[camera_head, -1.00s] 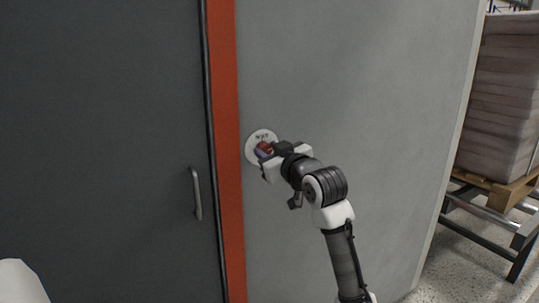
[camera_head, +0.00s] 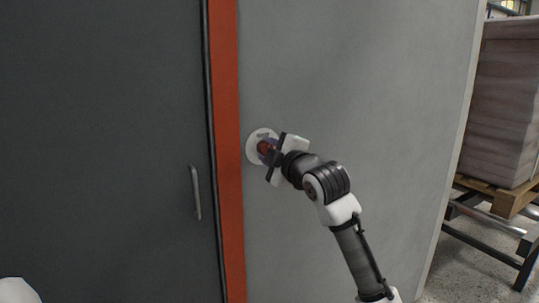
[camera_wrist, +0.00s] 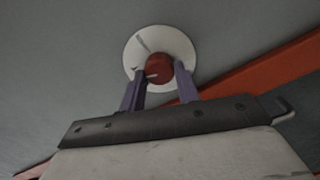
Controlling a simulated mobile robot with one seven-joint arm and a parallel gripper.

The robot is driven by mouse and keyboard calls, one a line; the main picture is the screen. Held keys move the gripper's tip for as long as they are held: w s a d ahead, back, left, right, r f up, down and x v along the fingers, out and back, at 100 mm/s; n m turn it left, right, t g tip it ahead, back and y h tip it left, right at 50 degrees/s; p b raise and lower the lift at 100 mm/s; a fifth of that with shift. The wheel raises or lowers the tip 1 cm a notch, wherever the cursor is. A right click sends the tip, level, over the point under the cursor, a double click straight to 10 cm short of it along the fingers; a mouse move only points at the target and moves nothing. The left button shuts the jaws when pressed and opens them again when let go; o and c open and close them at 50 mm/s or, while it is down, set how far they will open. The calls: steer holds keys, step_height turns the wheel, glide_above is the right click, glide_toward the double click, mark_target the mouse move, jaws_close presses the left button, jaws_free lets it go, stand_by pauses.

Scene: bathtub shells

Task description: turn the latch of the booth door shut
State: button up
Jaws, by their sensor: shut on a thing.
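The latch is a round red knob (camera_wrist: 158,66) on a white disc (camera_wrist: 142,47) fixed to the grey wall panel. The disc (camera_head: 253,149) is also visible in the head view, right of the door's orange frame strip. My gripper (camera_head: 266,149) is shut on the knob. In the wrist view its two purple fingers (camera_wrist: 159,76) stand on either side of the knob. Dark marks show on the disc, too small to read. The dark grey booth door (camera_head: 100,130) sits flush beside the orange strip (camera_head: 226,150), with no gap visible. The fingers hide part of the knob.
A bar handle (camera_head: 195,192) is on the door, lower left of the latch. It also shows at the wrist view's right edge (camera_wrist: 284,108). A wrapped stack (camera_head: 500,105) on a wooden pallet (camera_head: 495,195) and metal stand is at the far right.

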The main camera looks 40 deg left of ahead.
steer(key=shift+f+n+b, duration=0.1)
steer(key=shift+n+b, duration=0.25)
steer(key=shift+n, duration=1.75)
steer(key=o, duration=1)
steer(key=shift+d, duration=0.1)
steer(key=b+v, duration=0.2)
steer(key=v, duration=1.1)
steer(key=shift+s+d, duration=0.25)
steer(key=shift+d, duration=0.05)
